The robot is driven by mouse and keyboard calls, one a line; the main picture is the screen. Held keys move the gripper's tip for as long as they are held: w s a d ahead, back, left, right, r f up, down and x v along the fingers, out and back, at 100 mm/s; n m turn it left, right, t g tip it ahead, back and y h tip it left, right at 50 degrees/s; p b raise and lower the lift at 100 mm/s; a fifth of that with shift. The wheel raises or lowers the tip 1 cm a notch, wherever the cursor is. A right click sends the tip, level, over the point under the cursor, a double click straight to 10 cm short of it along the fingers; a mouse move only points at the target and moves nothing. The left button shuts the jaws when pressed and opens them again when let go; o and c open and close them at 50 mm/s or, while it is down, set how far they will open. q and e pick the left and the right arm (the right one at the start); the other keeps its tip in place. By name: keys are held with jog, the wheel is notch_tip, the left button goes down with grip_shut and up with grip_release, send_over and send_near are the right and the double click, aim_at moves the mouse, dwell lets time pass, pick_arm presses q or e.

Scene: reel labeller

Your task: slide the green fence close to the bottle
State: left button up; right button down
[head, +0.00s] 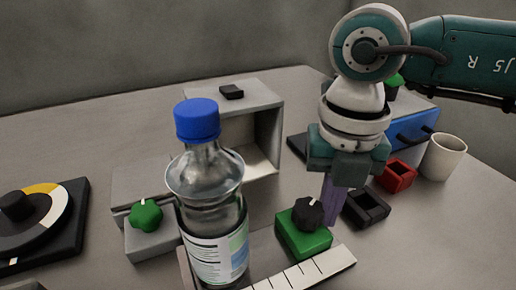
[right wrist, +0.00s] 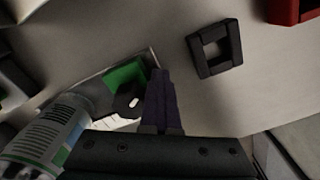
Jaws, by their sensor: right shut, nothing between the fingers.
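The green fence (head: 305,241) is a green block with a black knob (head: 307,213) on top. It stands right of the bottle, with a gap between, behind a white ruled strip (head: 305,273). The clear bottle (head: 205,180) stands upright with a blue cap and a label. In the right wrist view, the fence (right wrist: 124,74) and bottle (right wrist: 48,130) lie left of my fingers. My right gripper (head: 331,218) points down, its purple fingers shut and empty, just right of the knob; I cannot tell whether they touch it. It also shows in the right wrist view (right wrist: 158,76). My left gripper is out of view.
A black square holder (head: 366,207), a red holder (head: 397,175) and a white mug (head: 442,157) stand to the right. A grey open box (head: 268,122) is behind the bottle. A green knob (head: 144,214) and a round dial (head: 38,222) are left.

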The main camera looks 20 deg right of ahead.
aim_at(302, 210)
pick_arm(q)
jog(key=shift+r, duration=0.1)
pick_arm(e)
jog(key=shift+s+a, duration=0.2)
jog(key=shift+a, duration=2.7)
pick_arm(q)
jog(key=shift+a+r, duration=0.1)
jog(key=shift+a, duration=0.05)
pick_arm(e)
jog(key=shift+d, duration=0.2)
jog(key=shift+d, duration=0.4)
notch_tip(302, 210, up, 8)
jog(key=p, duration=0.7)
jog(key=shift+p, duration=0.35)
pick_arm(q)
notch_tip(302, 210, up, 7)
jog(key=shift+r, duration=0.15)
